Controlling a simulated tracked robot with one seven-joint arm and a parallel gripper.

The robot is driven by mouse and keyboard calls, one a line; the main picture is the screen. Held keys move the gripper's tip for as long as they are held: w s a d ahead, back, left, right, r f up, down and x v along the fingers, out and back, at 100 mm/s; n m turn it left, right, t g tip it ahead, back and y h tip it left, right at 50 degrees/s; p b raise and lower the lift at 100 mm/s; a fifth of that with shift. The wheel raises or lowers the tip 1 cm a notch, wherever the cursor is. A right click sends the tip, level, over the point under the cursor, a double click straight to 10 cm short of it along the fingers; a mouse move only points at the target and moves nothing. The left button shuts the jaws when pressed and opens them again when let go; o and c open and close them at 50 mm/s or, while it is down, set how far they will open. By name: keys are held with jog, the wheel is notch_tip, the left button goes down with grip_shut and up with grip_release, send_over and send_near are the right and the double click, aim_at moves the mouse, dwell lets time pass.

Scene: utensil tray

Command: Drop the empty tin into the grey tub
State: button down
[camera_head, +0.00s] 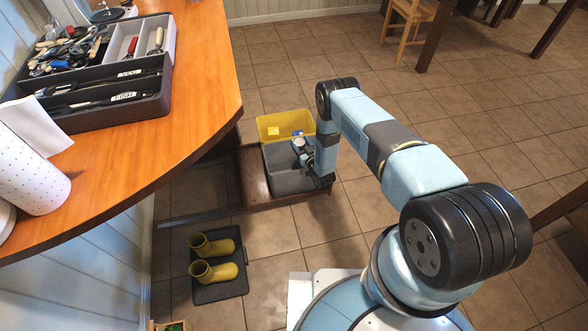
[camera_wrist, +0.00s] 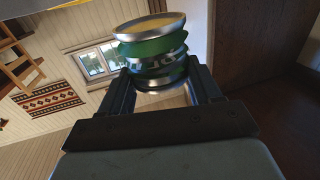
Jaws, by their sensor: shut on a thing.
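The tin (camera_wrist: 152,48) shows in the wrist view, green with silver rims and pale lettering. My gripper (camera_wrist: 160,76) is shut on its lower end, with one finger on each side. The grey tub (camera_head: 283,183) stands in front of the yellow tub on a low dark bench in the head view. My gripper (camera_head: 303,150) hangs over the grey tub's right back part. The tin is small there and partly hidden by my gripper and arm. I cannot tell its exact height above the tub.
The yellow tub (camera_head: 268,127) adjoins the grey tub at the back. A wooden counter (camera_head: 205,85) at left bears a dark utensil tray (camera_head: 120,112) and a paper roll (camera_head: 30,178).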

jog(key=shift+c, duration=0.7)
grip_release()
jog(key=v, duration=1.3)
jog(key=shift+s+d, duration=0.2)
jog(key=shift+s, duration=0.1)
